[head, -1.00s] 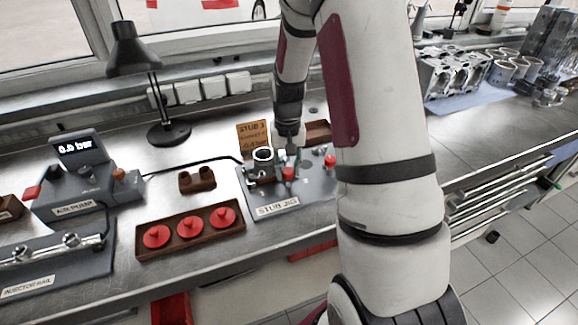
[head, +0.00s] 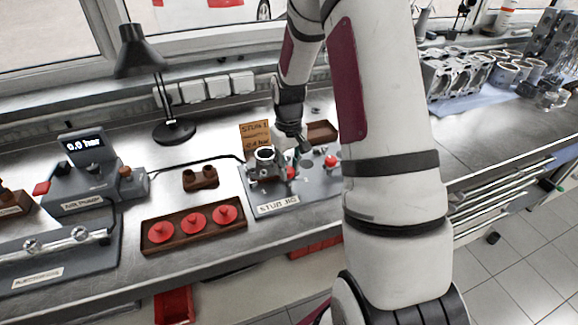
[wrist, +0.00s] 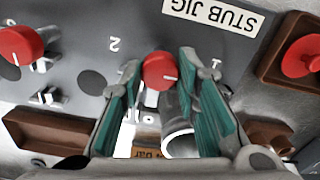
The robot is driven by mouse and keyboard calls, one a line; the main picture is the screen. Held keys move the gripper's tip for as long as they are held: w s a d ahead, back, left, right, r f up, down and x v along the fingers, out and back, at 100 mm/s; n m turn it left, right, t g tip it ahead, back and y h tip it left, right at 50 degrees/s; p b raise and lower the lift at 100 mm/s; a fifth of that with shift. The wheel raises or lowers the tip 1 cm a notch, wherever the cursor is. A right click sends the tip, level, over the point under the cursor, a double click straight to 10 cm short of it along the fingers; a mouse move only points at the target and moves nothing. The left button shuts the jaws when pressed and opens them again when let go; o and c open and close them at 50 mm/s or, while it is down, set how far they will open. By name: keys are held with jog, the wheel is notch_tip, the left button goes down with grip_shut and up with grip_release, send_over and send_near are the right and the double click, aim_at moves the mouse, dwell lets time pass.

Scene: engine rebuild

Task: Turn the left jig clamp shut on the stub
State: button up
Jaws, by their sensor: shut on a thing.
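The stub jig (head: 318,186) is a grey plate on the bench, with its label at the front. Its left clamp has a red knob (head: 291,173), which also shows between the fingers in the wrist view (wrist: 160,72). My gripper (wrist: 160,64) is shut on this knob, one teal-padded finger on each side. In the head view my gripper (head: 301,150) leans over the jig. The stub (head: 265,155) is a metal tube with an open round end, standing beside the left knob; it also shows in the wrist view (wrist: 180,138). How the clamp meets the stub is hidden.
The right clamp's red knob (head: 331,161) stands apart on the jig. A brown tray (head: 195,228) with three red caps lies front left. A brown two-hole block (head: 200,178), the air pump (head: 85,185) and a lamp (head: 140,55) are farther left. A brown tray (head: 321,131) is behind the jig.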

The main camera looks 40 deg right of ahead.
aim_at(289, 170)
jog(key=o, duration=1.2)
notch_tip(289, 170, up, 12)
jog(key=shift+a+r, duration=0.1)
dwell(0.3)
jog(key=s+a+r+t, duration=0.3)
jog(key=s+a+r, duration=0.5)
jog(key=a+r, duration=0.4)
jog(key=s+a+r+t, duration=0.1)
jog(key=s+a, duration=0.1)
jog(key=s, duration=0.2)
jog(key=s+a+r, duration=0.2)
jog(key=s, duration=0.3)
jog(key=s+a+r+t, duration=0.1)
jog(key=s+a, duration=0.1)
jog(key=s, duration=0.2)
jog(key=shift+s+r+n+t, duration=0.2)
jog(key=shift+r+n+t, duration=0.1)
jog(key=shift+n, duration=0.1)
